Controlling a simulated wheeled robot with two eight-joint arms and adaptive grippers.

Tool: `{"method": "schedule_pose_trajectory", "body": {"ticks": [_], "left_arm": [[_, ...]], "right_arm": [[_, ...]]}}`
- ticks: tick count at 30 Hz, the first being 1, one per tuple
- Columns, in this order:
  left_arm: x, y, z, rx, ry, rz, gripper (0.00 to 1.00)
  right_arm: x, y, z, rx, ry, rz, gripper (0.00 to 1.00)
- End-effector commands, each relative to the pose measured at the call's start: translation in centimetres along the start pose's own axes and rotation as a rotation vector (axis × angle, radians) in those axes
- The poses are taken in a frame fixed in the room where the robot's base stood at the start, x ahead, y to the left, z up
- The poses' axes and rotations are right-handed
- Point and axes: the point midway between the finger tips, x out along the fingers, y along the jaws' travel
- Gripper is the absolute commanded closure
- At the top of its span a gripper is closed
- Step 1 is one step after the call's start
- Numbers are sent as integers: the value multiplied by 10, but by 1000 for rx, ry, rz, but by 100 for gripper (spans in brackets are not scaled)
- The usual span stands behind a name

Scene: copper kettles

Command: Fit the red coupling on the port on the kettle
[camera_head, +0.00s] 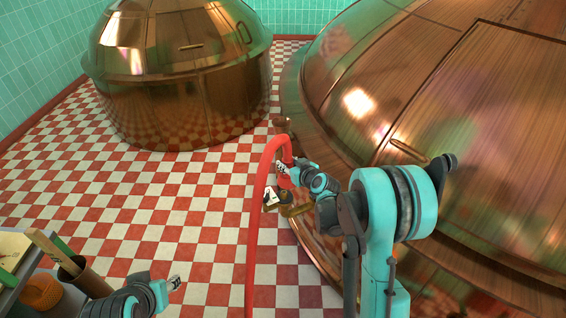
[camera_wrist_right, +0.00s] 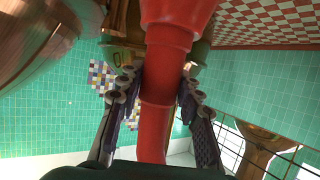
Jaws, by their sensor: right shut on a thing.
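My right gripper (camera_head: 284,176) is shut on the red coupling (camera_head: 285,182) at the end of a red hose (camera_head: 256,210), beside the large copper kettle (camera_head: 350,100). In the right wrist view the red coupling (camera_wrist_right: 164,75) stands between the two dark fingers of the right gripper (camera_wrist_right: 162,88). Below the coupling in the head view is a brass fitting (camera_head: 296,210) at the kettle's side, which looks like the port. I cannot tell whether they touch. My left gripper (camera_head: 173,284) is low at the left, away from the kettle; its finger opening is unclear.
A smaller copper kettle (camera_head: 185,105) stands at the back left. A cart or bench with a brown cup (camera_head: 85,277) and an orange container (camera_head: 41,291) is at the lower left. The checkered floor (camera_head: 190,210) between them is clear. The hose arches over the gripper.

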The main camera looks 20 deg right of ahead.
Motion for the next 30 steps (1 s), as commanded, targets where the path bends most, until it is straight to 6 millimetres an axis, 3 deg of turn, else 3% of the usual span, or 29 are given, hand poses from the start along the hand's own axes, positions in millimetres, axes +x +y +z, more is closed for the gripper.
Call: {"method": "schedule_pose_trajectory", "body": {"ticks": [1, 3, 9, 13, 20, 30], "left_arm": [[2, 0, 2, 0, 0, 0, 60], [3, 0, 3, 0, 0, 0, 60], [6, 0, 4, 0, 0, 0, 60], [6, 0, 5, 0, 0, 0, 60], [14, 0, 10, 0, 0, 0, 60], [37, 0, 27, 0, 0, 0, 60]], "right_arm": [[26, 8, 6, 4, 1, 10, 91], [56, 17, 14, 10, 4, 26, 91], [116, 34, 37, 23, 11, 57, 91], [133, 38, 46, 27, 15, 67, 91], [144, 39, 63, 29, 16, 70, 91], [166, 39, 113, 29, 16, 70, 91]]}}
